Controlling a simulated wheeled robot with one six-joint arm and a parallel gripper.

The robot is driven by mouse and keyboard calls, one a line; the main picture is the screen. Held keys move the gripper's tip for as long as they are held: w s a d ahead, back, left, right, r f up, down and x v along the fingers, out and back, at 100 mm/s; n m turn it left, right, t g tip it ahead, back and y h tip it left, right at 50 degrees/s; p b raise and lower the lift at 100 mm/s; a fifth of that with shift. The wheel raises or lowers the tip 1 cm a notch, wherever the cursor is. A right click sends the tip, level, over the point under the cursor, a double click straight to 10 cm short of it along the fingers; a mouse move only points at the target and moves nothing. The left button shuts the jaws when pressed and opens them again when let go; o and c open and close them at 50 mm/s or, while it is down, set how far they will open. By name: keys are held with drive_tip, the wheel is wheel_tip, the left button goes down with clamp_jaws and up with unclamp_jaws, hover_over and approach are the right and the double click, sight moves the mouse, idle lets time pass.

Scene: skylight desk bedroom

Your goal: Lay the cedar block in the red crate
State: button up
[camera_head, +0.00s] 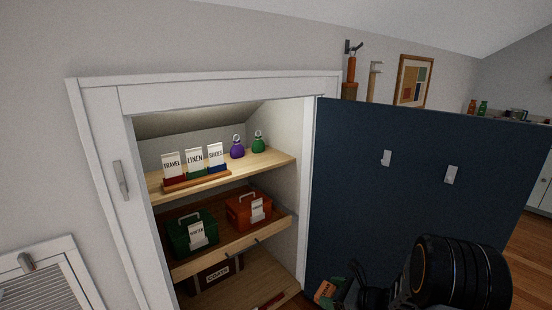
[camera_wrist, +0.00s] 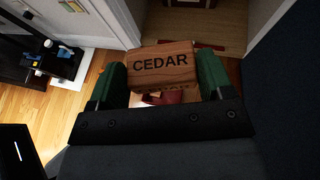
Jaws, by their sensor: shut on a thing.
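My gripper (camera_wrist: 162,76) is shut on the cedar block (camera_wrist: 163,62), a wooden block marked CEDAR, held between its two green finger pads. In the head view the block (camera_head: 325,292) shows small at the bottom, in front of the open cupboard and below the crates. An orange-red crate (camera_head: 238,212) with a handle and a white label stands on the middle shelf, right of a green crate (camera_head: 180,236). The label's words are too small to read. The block is apart from both crates.
A dark COATS box (camera_head: 232,263) sits on the bottom shelf. The open blue door (camera_head: 420,190) stands close on the right. A dark red piece (camera_wrist: 172,97) shows below the block.

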wheel_tip(320, 180, up, 15)
drive_tip(key=p, duration=1.6)
wheel_tip(320, 180, up, 10)
drive_tip(key=m+t+h, duration=0.5)
drive_tip(key=m+h, duration=0.2)
hover_over(332, 294)
drive_tip(key=w, duration=0.2)
drive_tip(key=shift+s, duration=0.1)
